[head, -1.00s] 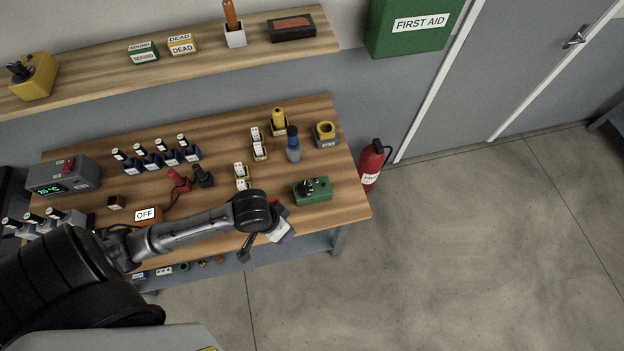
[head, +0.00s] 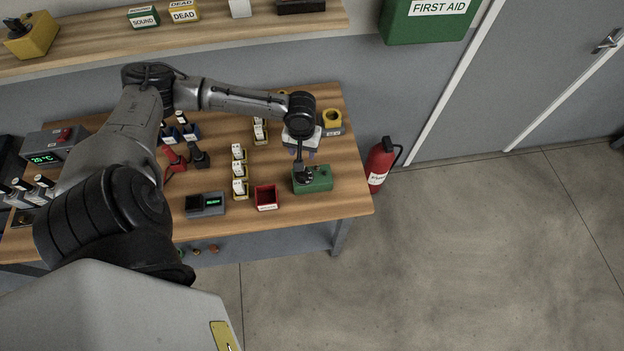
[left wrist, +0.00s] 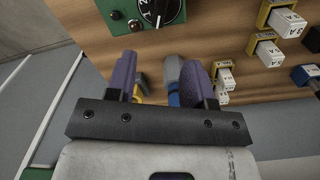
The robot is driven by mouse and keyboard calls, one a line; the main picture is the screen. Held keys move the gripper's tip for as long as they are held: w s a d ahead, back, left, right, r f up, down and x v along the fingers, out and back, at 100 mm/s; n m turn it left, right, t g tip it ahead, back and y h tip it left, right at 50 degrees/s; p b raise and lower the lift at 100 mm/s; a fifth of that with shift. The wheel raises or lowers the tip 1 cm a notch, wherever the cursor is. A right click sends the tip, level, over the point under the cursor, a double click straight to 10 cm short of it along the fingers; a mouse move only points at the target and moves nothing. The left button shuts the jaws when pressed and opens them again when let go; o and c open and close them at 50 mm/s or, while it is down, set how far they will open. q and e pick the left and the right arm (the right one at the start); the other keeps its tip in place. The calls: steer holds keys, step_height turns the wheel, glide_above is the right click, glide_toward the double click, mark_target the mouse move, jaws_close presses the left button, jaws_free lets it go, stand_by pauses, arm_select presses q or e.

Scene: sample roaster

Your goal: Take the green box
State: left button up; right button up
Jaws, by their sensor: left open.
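A green box (head: 313,181) with a black dial on top sits at the bench's right front; part of it also shows at the top of the left wrist view (left wrist: 142,14). My left gripper (head: 302,154) has purple fingers and hangs just behind that box, apart from it. In the left wrist view the gripper (left wrist: 161,80) is open and empty, with a blue and grey bottle (left wrist: 178,72) seen beyond its fingers. A small green box labelled SOUND (head: 143,17) stands on the shelf, and a large green FIRST AID box (head: 425,25) hangs on the wall.
A red tray (head: 265,199) and a dark meter (head: 206,204) lie left of the dialled box. Holders with white labelled pieces (head: 239,170) stand behind them. A yellow and grey device (head: 333,120) is at the back right. A fire extinguisher (head: 379,165) stands beside the bench.

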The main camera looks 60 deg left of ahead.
mark_target(312, 180)
arm_select(q)
step_height(312, 180, down, 4)
steer(key=shift+f, duration=0.1)
steer(key=f, duration=0.3)
steer(key=shift+s+d+f, duration=0.1)
steer(key=shift+d+f, duration=0.25)
steer(key=shift+d, duration=0.05)
steer(key=shift+f, duration=0.8)
steer(key=shift+c, duration=0.4)
jaws_close()
steer(key=shift+r, duration=0.1)
